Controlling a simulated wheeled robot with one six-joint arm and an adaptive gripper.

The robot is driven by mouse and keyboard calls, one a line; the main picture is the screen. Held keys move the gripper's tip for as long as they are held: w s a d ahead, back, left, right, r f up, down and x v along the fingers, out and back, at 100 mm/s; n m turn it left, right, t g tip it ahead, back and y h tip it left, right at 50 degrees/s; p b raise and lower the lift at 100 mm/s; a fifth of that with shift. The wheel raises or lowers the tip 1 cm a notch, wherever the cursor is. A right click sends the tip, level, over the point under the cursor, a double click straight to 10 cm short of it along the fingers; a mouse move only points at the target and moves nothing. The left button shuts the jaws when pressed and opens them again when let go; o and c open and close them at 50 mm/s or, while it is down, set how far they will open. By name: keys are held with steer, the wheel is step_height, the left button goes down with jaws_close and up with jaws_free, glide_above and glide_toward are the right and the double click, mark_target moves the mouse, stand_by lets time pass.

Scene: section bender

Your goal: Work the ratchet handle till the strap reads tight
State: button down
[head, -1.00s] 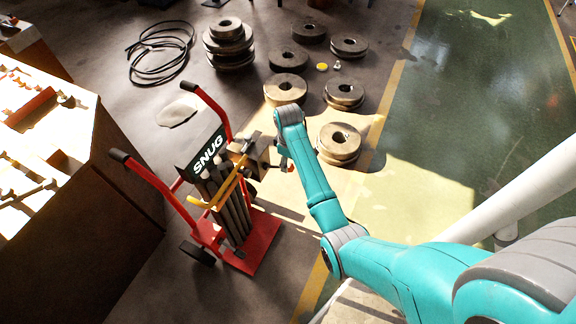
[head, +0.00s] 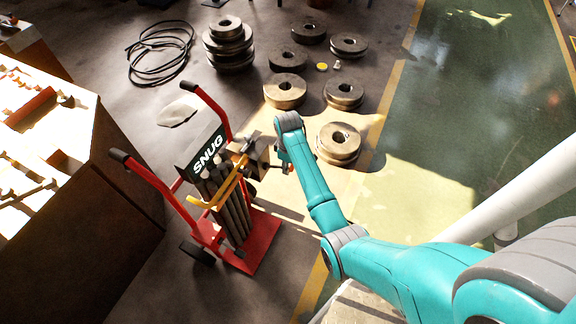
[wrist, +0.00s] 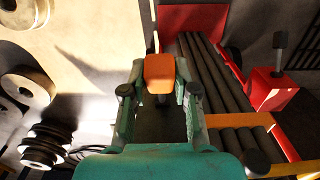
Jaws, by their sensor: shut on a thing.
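A red hand truck (head: 262,243) stands upright with a bundle of dark bars (head: 236,213) on it. A yellow strap (head: 228,188) runs across the bars. A dark panel (head: 208,156) on the truck reads SNUG in white letters. My gripper (head: 284,160) is at the right side of the truck, beside the ratchet's housing. In the wrist view my gripper (wrist: 160,98) is shut on the orange grip of the ratchet handle (wrist: 160,70). The handle's lower part is mostly hidden between my fingers, and the ratchet itself is partly hidden.
Several round steel rolls lie on the floor beyond, including a near one (head: 338,143) and a stack (head: 229,42). A coil of black cable (head: 160,52) lies at the back left. A workbench (head: 62,150) stands at left. The green floor lane (head: 445,120) at right is clear.

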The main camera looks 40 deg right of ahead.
steer(key=shift+f, duration=0.1)
steer(key=shift+s+d+f+t+y, duration=0.25)
steer(key=shift+s+f+t+y, duration=0.25)
steer(key=shift+f+t, duration=0.4)
step_height(320, 180, down, 10)
steer(key=t+y, duration=0.3)
steer(key=t, duration=0.6)
steer(key=shift+r+t, duration=0.1)
steer(key=shift+t, duration=0.2)
steer(key=c, duration=0.9)
jaws_free()
steer(key=shift+w, duration=0.1)
steer(key=shift+c, duration=0.2)
steer(key=shift+o, duration=0.3)
